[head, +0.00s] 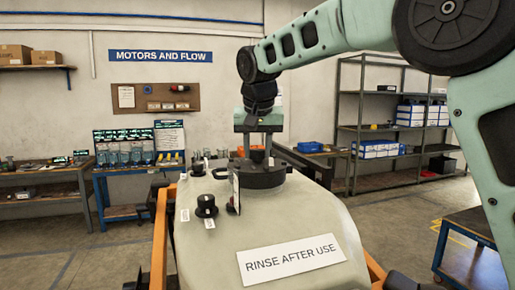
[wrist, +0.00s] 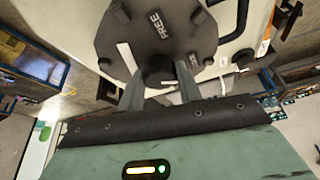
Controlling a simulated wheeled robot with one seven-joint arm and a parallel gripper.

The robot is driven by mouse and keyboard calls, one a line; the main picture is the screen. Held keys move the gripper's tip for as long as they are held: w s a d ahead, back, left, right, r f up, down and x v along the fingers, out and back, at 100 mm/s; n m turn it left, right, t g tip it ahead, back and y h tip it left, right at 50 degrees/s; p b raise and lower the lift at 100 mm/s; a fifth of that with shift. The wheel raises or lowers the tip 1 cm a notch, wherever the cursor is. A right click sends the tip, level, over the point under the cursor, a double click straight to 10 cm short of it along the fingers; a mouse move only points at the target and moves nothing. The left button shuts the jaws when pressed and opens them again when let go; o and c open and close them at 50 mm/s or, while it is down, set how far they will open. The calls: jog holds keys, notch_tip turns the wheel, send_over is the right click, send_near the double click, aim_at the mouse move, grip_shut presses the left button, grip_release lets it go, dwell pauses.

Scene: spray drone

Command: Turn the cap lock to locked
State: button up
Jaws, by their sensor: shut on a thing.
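The round dark cap (head: 262,178) sits on top of the pale tank (head: 300,222). In the wrist view the cap (wrist: 192,34) fills the upper middle, with the word FREE and white marks on it. A dark knob, the cap lock (wrist: 158,70), stands out from the cap. My gripper (wrist: 160,90) is shut on this lock, one finger on each side. In the head view my gripper (head: 257,150) reaches straight down onto the cap from above. The fingers hide part of the lock, and its pointing direction is not clear.
A black dial (head: 206,206) with small labels stands on the tank left of the cap, beside a thin upright plate (head: 237,192). A RINSE AFTER USE sign (head: 291,259) lies on the tank's front. Workbenches and shelves (head: 400,128) stand well behind.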

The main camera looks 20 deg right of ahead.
jog(key=o, duration=1)
jog(key=b+v, duration=0.2)
jog(key=v, duration=1.5)
jog(key=shift+r, duration=0.2)
